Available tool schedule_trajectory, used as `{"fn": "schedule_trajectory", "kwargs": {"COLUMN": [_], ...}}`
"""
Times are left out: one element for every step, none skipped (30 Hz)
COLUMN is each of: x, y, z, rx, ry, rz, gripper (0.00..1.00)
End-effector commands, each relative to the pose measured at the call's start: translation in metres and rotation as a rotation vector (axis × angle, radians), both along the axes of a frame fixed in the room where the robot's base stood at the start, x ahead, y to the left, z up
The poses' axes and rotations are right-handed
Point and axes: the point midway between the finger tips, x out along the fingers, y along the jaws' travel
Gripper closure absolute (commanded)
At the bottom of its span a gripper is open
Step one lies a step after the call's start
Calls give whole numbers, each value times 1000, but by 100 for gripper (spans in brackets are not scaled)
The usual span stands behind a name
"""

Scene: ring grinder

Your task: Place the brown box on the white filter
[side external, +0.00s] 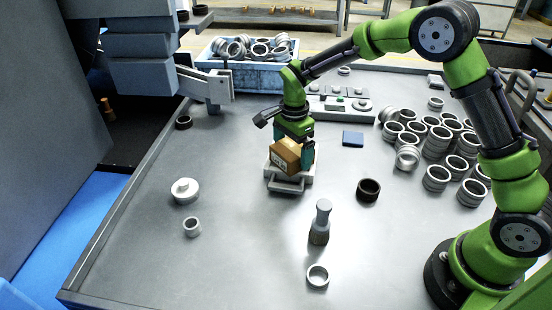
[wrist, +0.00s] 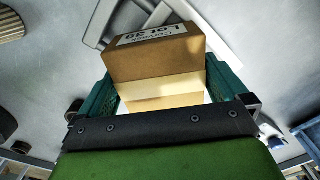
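The brown box (side external: 285,156) has a white printed label and sits between the teal fingers of my gripper (side external: 306,154), left of the table's centre. In the wrist view, the box (wrist: 155,50) fills the space between the fingers (wrist: 162,88), which appear to press on its two sides. A pale, flat piece with a handle (side external: 287,186) lies directly below the box; it may be the white filter. I cannot tell whether the box touches it. A round white part with a knob (side external: 184,190) lies apart at the left.
Many metal rings (side external: 437,140) are stacked at the right. A blue bin of rings (side external: 251,72) and a button panel (side external: 342,104) stand behind. A dark ring (side external: 368,190) and an upright grey tool (side external: 320,222) stand in front. The left front table is mostly clear.

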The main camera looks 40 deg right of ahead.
Motion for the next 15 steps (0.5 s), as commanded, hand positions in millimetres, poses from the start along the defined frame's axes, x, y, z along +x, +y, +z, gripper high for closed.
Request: {"fn": "schedule_trajectory", "kwargs": {"x": [0, 1, 1, 1, 1, 1, 1, 1, 1, 2, 1, 1, 1, 1, 1], "y": [0, 0, 0, 0, 0, 0, 0, 0, 0, 0, 0, 0, 0, 0, 0], "z": [3, 5, 9, 14, 18, 26, 32, 39, 47, 55, 61, 70, 76, 83, 90], "rx": [0, 0, 0, 0, 0, 0, 0, 0, 0, 0, 0, 0, 0, 0, 0], "ry": [-2, -3, -4, -5, -6, -6, -7, -7, -7, -8, -8, -7, -7, -7, -6], "rz": [0, 0, 1, 1, 2, 2, 1, 0, 1, 2, 1, 1, 1, 1, 0], "gripper": [0, 0, 0, 0, 0, 0, 0, 0, 0, 0, 0, 0, 0, 0, 0]}}
